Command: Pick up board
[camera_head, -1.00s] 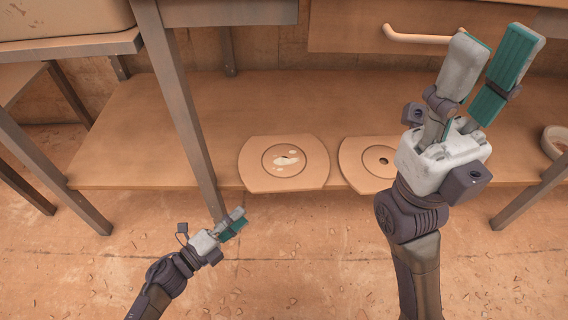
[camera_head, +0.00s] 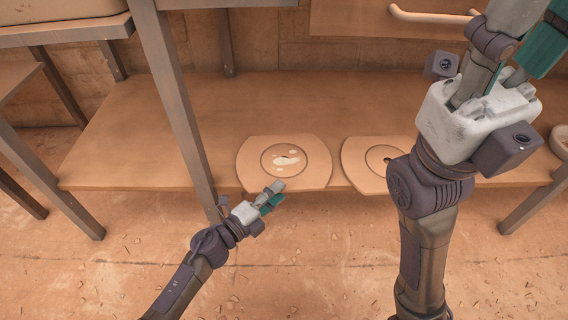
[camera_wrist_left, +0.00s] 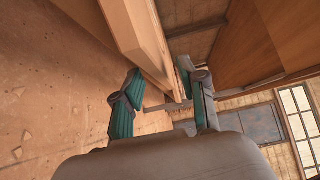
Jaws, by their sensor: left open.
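Two flat tan boards lie on the low shelf's front edge. The left board (camera_head: 265,176) has a ring, a centre hole and white patches; the right board (camera_head: 362,180) has a ring and a dark hole, and my right arm covers its right side. My left gripper (camera_head: 272,194) is at the front rim of the left board, empty. The left wrist view shows its fingers (camera_wrist_left: 160,88) apart, with a tan edge between and beyond them; whether this is board or shelf I cannot tell. My right gripper (camera_head: 520,45) is raised at the upper right, its fingers spread and tips cut off.
The low wooden shelf (camera_head: 130,150) has free room behind the boards. A grey table leg (camera_head: 180,110) stands close left of the left board. Another leg (camera_head: 535,200) and a bowl (camera_head: 561,140) are at the right. A drawer handle (camera_head: 430,17) is above.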

